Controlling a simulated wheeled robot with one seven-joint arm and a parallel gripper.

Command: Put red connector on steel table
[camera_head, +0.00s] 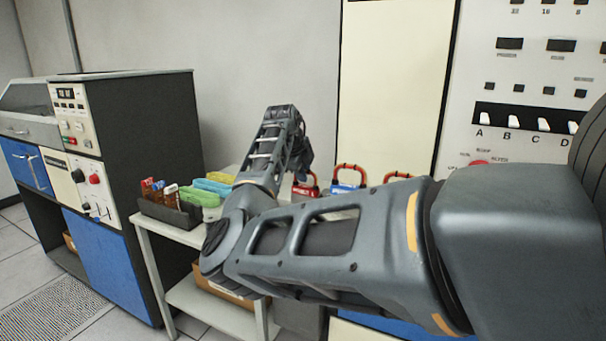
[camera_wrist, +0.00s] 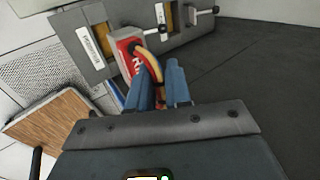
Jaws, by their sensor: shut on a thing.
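The red connector (camera_wrist: 128,52) has a white side and a curved yellow-and-red handle. In the wrist view my gripper (camera_wrist: 158,84) is shut on this handle, with one finger on each side. The connector is at a grey panel with labelled slots (camera_wrist: 92,38); I cannot tell whether it is seated or free. In the head view a red connector (camera_head: 306,188) shows just below my gripper, whose fingertips are hidden there. A pale table (camera_head: 172,231), likely the steel table, stands at the left, partly covered by my arm.
On the table are a dark tray (camera_head: 181,217) with small bottles, and green (camera_head: 197,196) and yellow cases. A blue connector (camera_head: 347,184) and another red one (camera_head: 399,177) stand to the right. A dark cabinet (camera_head: 160,130) is at left. A brown box (camera_head: 222,286) is on the lower shelf.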

